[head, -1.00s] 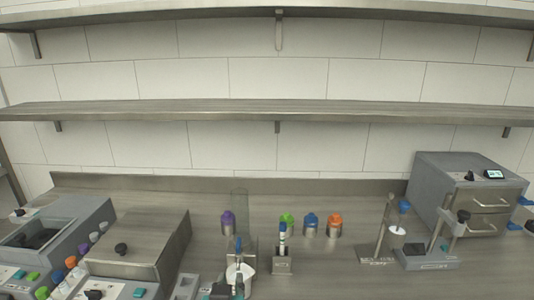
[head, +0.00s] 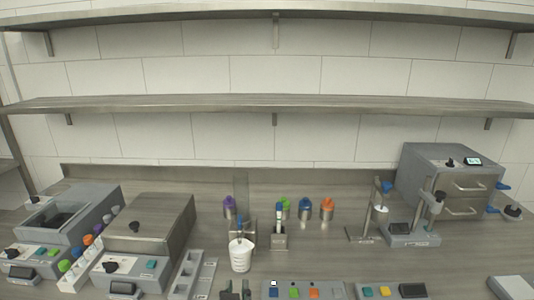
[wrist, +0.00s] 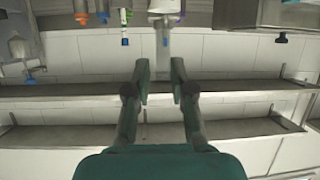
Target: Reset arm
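My gripper (wrist: 159,68) is open, its two dark green fingers apart with nothing between them. In the head view its fingertips (head: 237,291) show at the bottom edge, in front of and below a white cup. The cup (head: 241,257) stands upright at the cup filler (head: 240,205), which has a clear upright tube. In the wrist view, which looks upside down, the white cup (wrist: 165,10) is at the top, beyond the fingertips and apart from them. Most of my arm is out of the head view.
Grey machines with knobs (head: 150,235) stand on the left. Purple, green, blue and orange-topped containers (head: 327,209) stand at the back. A marker in a holder (head: 279,240) is right of the cup. A two-drawer unit (head: 450,180) stands on the right. Button panels (head: 300,290) line the front.

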